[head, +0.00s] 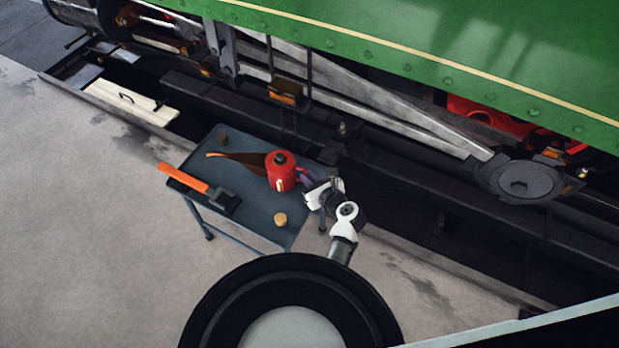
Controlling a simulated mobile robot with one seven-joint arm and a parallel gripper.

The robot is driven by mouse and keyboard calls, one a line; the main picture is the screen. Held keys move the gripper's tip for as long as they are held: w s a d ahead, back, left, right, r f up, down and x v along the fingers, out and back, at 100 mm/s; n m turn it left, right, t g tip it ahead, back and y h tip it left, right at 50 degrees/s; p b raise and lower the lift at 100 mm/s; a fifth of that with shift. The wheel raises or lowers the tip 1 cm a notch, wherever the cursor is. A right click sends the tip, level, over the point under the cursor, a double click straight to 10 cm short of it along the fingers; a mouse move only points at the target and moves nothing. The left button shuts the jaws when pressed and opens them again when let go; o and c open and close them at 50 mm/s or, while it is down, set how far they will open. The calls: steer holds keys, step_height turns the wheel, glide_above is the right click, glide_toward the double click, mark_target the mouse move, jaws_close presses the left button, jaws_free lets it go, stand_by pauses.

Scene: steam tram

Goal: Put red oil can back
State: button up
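The red oil can (281,168) stands upright on a dark grey wheeled cart (258,219), towards its right side. It has a black cap on top and a pale mark on its front. A long brown, tapering shape (240,159) with an orange tip reaches left from it; I cannot tell whether it is the can's spout. My gripper (307,184) is just right of the can, at the cart's right edge, very close to or touching it. The fingers are small and partly hidden, so I cannot tell whether they are around any part of the can.
An orange-handled tool (189,181) with a dark head lies at the cart's left front. A small tan round piece (280,219) sits near the front edge, a brown one (223,139) at the back. The green tram (480,50) and dark track pit lie behind; concrete floor is clear left.

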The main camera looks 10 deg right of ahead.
steer(key=o, duration=0.3)
steer(key=shift+r, duration=0.1)
